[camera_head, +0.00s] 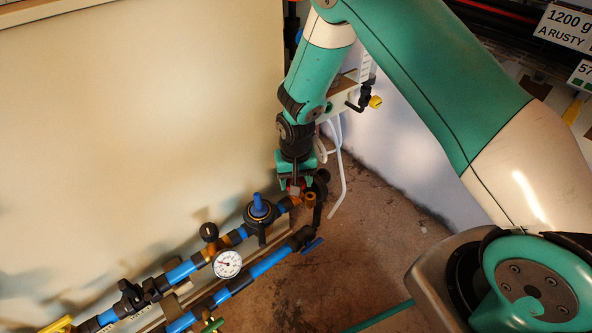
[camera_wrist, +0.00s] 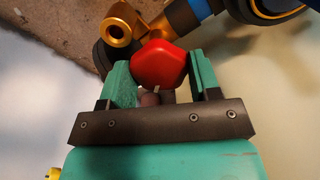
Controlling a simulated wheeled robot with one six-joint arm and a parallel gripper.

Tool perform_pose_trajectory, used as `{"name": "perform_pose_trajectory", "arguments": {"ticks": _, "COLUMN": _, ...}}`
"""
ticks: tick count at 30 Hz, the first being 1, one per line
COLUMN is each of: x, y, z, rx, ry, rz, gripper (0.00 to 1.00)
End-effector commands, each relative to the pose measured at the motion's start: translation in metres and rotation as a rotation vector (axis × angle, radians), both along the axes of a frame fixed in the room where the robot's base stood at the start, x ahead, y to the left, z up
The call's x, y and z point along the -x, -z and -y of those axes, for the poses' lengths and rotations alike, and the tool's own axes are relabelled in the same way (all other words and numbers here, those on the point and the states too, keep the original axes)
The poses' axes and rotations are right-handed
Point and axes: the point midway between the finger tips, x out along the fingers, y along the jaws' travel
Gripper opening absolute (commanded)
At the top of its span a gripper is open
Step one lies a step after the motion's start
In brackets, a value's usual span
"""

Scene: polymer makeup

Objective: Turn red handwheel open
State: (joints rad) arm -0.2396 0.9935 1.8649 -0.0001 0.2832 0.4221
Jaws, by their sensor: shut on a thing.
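The red handwheel (camera_wrist: 159,64) sits between the two green fingers of my gripper (camera_wrist: 161,80) in the wrist view. My gripper is shut on it, one finger on each side. In the head view my gripper (camera_head: 294,184) points down at the right end of the pipe run, and only a sliver of red shows there; the arm and fingers hide most of the handwheel. A brass fitting (camera_wrist: 117,30) with an open end stands just beside the handwheel.
Blue pipes (camera_head: 262,264) with a pressure gauge (camera_head: 227,263) and a blue-knobbed regulator (camera_head: 260,207) run to the lower left along the pale wall (camera_head: 130,120). A small yellow-handled valve (camera_head: 375,102) is behind my gripper. Brown floor (camera_head: 370,240) lies clear to the right.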

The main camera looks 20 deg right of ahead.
Motion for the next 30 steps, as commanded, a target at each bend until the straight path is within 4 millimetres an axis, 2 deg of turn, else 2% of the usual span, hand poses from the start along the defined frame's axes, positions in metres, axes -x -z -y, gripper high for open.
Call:
{"name": "perform_pose_trajectory", "arguments": {"ticks": 1, "x": 0.0001, "y": -0.0049, "z": -0.0002, "rx": 0.000, "ry": -0.045, "rz": -0.001, "gripper": 0.33}}
{"name": "perform_pose_trajectory", "arguments": {"ticks": 30, "x": -0.0002, "y": -0.0028, "z": 0.0000, "rx": 0.000, "ry": -0.965, "rz": 0.000, "gripper": 0.33}}
